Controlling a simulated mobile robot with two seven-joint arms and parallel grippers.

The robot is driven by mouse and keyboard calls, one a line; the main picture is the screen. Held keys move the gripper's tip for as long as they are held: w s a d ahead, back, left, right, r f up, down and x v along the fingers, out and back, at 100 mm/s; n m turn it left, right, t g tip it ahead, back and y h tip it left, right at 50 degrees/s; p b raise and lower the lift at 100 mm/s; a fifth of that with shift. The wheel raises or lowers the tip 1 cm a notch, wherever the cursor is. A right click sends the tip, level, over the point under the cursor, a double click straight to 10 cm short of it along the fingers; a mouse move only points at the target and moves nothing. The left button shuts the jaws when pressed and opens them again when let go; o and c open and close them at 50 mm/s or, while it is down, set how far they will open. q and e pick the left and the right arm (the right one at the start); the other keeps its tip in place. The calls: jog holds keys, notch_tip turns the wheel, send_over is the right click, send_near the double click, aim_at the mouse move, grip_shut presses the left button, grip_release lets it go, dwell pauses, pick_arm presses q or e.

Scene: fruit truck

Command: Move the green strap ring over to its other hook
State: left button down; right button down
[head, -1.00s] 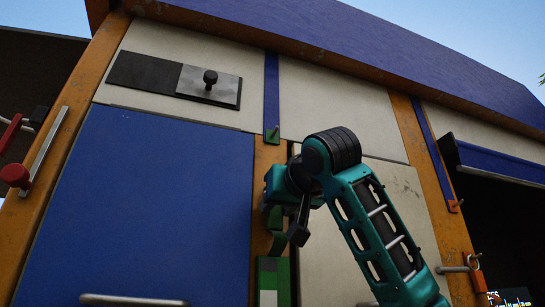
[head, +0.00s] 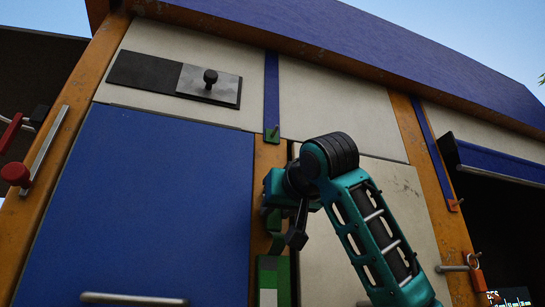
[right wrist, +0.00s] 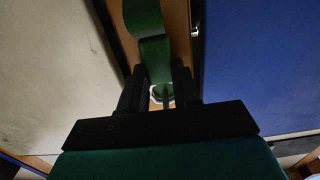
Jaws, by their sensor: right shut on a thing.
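The green strap (right wrist: 150,45) shows between my fingers in the right wrist view; its ring is not clearly visible. In the head view the strap (head: 273,222) hangs in front of the orange post, partly behind my gripper. My right gripper (right wrist: 158,92) is shut on the strap. It also shows in the head view (head: 273,205), at the post. A small green hook plate (head: 272,135) with a peg sits higher on the post, at the lower end of a blue strip, above my gripper and apart from it. My left gripper is not in view.
A green block with a white patch (head: 272,283) is on the post below my gripper. A blue panel (head: 140,200) with a bar handle (head: 134,299) lies left. A pale panel (head: 385,210) lies right, behind my arm. An orange hook (head: 453,205) is further right.

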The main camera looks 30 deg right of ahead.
dwell(0.3)
jog(key=c, duration=0.7)
grip_release()
jog(key=shift+c, duration=0.2)
jog(key=b+v, duration=0.1)
jog(key=v, duration=1.2)
jog(key=shift+b, duration=0.3)
jog(key=shift+d+f, duration=0.1)
